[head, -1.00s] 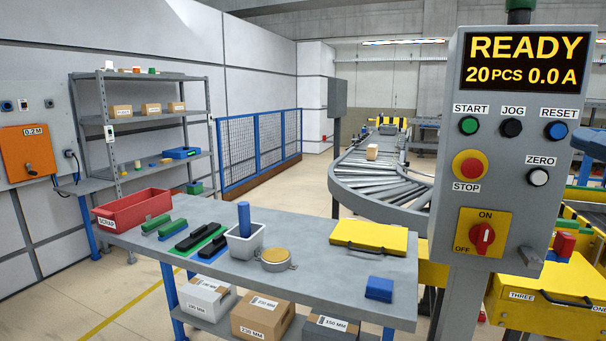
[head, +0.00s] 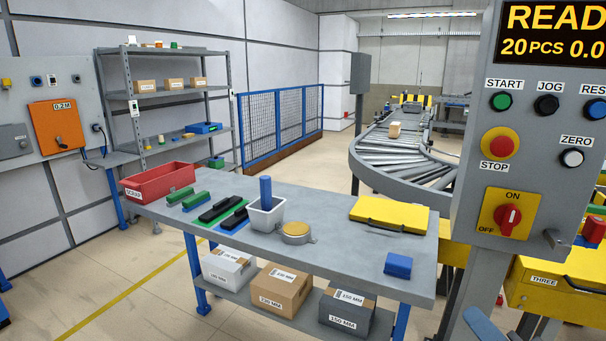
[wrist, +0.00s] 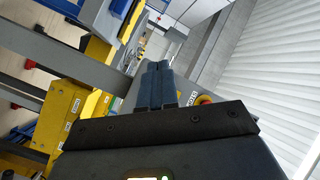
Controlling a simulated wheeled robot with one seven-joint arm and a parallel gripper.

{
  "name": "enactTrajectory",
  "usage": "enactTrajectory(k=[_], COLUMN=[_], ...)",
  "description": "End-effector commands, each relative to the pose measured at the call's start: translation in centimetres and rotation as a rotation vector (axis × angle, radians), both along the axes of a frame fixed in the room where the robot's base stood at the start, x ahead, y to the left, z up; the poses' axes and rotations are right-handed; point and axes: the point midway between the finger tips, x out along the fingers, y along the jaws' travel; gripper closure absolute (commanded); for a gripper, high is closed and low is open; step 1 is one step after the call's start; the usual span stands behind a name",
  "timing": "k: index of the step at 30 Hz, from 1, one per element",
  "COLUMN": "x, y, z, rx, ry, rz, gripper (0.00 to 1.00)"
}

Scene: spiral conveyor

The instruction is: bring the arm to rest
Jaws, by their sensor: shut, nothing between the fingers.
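My gripper (wrist: 157,68) shows in the wrist view with its two blue-grey fingers together and nothing between them. It points toward the grey control panel box, whose red and yellow stop knob (wrist: 205,100) shows just right of the fingers. I cannot tell the gap between the fingers and the box. In the head view the control panel (head: 470,190) stands at the right with its display partly cut off. A blue-grey piece at the bottom edge there may be part of my arm.
A grey workbench (head: 340,260) holds a red scrap bin (head: 158,182), a grey cup (head: 267,216), a yellow case (head: 388,215) and a blue block (head: 398,264). The roller conveyor (head: 395,160) curves behind it. The floor at the lower left (head: 90,275) is clear.

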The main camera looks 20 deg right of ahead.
Motion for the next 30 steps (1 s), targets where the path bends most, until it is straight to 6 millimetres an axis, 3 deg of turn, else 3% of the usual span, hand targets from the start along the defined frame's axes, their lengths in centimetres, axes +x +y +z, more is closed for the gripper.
enactTrajectory(k=[1, 6, 15, 21, 24, 30], x=[-1.2, -5.4, -14.3, -19.8, -21.7, -23.2], y=[2.0, 6.8, 13.4, 16.1, 16.9, 17.5], z=[-1.5, -4.5, -6.2, -5.3, -4.7, -4.1], rx=[-0.026, -0.163, -0.479, -0.698, -0.779, -0.85], ry=[0.042, 0.153, 0.299, 0.334, 0.334, 0.329], rz=[0.012, 0.05, 0.203, 0.346, 0.402, 0.454], gripper=[1.0, 1.0, 1.0, 1.0, 1.0, 1.0])
